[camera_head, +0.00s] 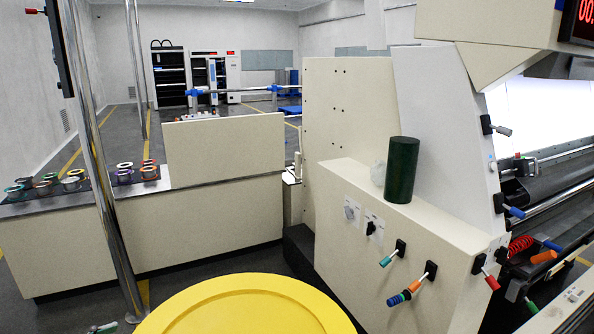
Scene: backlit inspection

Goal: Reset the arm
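Neither of my grippers can be made out in the head view, and no arm of mine is clearly visible. The task names no separate object. A large yellow round top (245,308) fills the bottom middle of the view; its lower part is cut off. A small grey and green piece (102,328) shows at the bottom left edge, too cut off to identify.
A beige machine (345,230) with levers and knobs stands at right, a dark green cylinder (402,170) on its ledge. A beige counter (215,225) with several rolls is at left. A metal pole (100,180) stands before it. Grey floor shows between.

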